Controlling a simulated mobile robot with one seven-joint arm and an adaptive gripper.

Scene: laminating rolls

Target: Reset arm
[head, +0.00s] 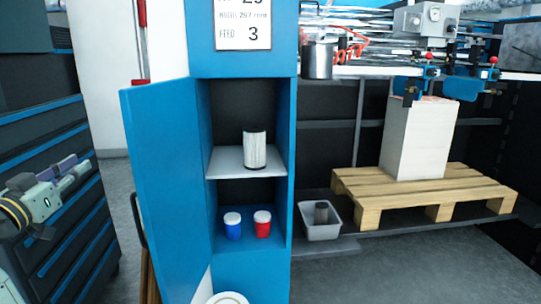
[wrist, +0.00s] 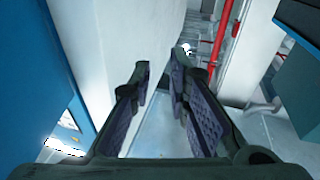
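My gripper (wrist: 160,75) is open in the wrist view. Its two dark fingers with ridged purple pads stand apart, with nothing between them. In the head view my arm's end with the gripper (head: 76,174) shows at the left edge, in front of a dark drawer cabinet and left of the open blue door. It is well away from the blue cupboard (head: 291,130). The rest of my arm is out of the picture.
The cupboard's blue door (head: 160,190) stands open. A ribbed roll (head: 255,150) stands on its shelf (head: 225,161), with blue (head: 233,228) and red (head: 262,226) jars below. A grey bin (head: 318,229) holds a small cylinder. A paper stack (head: 420,140) sits on a pallet (head: 450,180).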

